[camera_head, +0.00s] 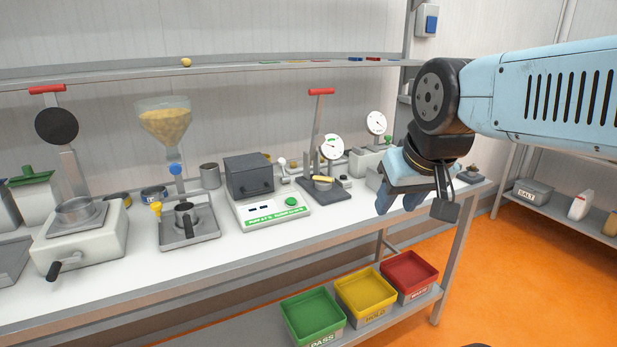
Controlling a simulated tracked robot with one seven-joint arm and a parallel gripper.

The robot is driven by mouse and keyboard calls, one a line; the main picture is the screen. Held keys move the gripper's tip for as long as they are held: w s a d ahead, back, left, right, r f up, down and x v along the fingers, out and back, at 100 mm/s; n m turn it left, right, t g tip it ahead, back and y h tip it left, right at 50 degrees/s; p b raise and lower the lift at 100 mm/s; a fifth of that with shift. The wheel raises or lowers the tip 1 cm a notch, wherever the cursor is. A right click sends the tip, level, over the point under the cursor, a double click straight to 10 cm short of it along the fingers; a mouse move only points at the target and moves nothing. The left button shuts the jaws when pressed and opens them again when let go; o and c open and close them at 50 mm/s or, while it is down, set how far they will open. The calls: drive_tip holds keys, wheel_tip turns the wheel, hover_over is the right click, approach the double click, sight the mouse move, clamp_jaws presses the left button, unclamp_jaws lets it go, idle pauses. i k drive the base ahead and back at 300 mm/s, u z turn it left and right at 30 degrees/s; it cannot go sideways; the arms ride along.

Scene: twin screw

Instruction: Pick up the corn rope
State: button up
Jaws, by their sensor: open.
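A short yellow piece (322,179), which looks like the corn rope, lies on a small round grey holder at the foot of the red-handled lever press (325,188). It is small in the picture and its ends are hard to make out. My gripper (412,203) is at the right end of the bench, to the right of the press and apart from the yellow piece. It points downward, open, with nothing seen between its fingers. My arm comes in from the right and hides part of the bench's right end.
Left of the press are a dark box on a white scale (270,210), a tray with a dark-handled cup (189,222) and a hopper of yellow grains (163,122). Green, yellow and red bins (410,272) sit on the lower shelf.

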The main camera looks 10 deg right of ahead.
sight(317, 179)
drive_tip(key=u, duration=0.05)
drive_tip(key=i, duration=0.9)
drive_tip(key=z, duration=0.1)
